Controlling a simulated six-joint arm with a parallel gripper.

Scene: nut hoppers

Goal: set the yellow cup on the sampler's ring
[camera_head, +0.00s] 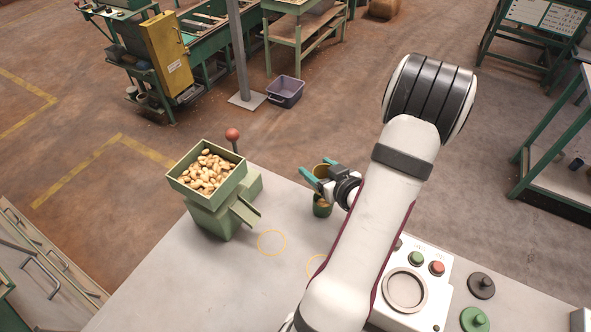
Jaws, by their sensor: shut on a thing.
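The yellow cup (321,168) shows as a small yellow-brown rim between the teal fingertips of my gripper (322,176). My gripper is shut on it, and the fingers and wrist hide much of it. The sampler (430,314) is a white box at the lower right with a green and a red button. Its grey ring (388,291) faces up, and nothing shows on it. My forearm covers part of the sampler's left side. The gripper is well up and left of the ring in the picture.
A green cup (321,211) with nuts stands just below my gripper. A green hopper (212,218) full of nuts, with a red-knobbed lever, stands left. Two yellow circles (272,254) mark the bare table (170,290). Black (481,285) and green (474,320) knobbed discs lie right of the sampler.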

